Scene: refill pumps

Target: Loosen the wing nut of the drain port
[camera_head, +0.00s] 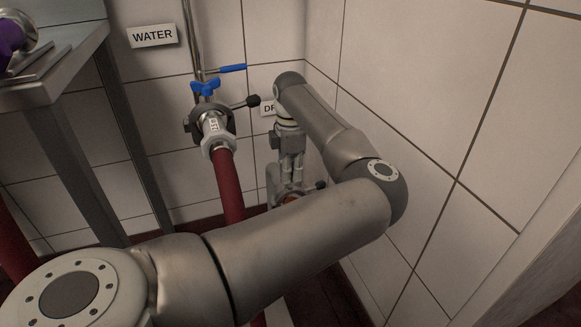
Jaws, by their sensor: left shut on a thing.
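My left arm reaches in from the lower left and bends back at the tiled corner. My left gripper (291,180) points down at the drain port (273,182), low in the corner below a partly hidden sign (267,108) that reads "DR". Its fingers look closed on a small part at the port, which I take to be the wing nut. The wing nut itself is mostly hidden by the fingers and my forearm. A small dark knob (320,185) sticks out to the right of the fingers. My right gripper is not in view.
A water valve with blue handles (206,87) and a metal coupling (214,125) sits left of my gripper, under a "WATER" sign (153,36). A red hose (229,184) runs down from it. A metal table (60,75) stands at left. The tiled right wall is close to my arm.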

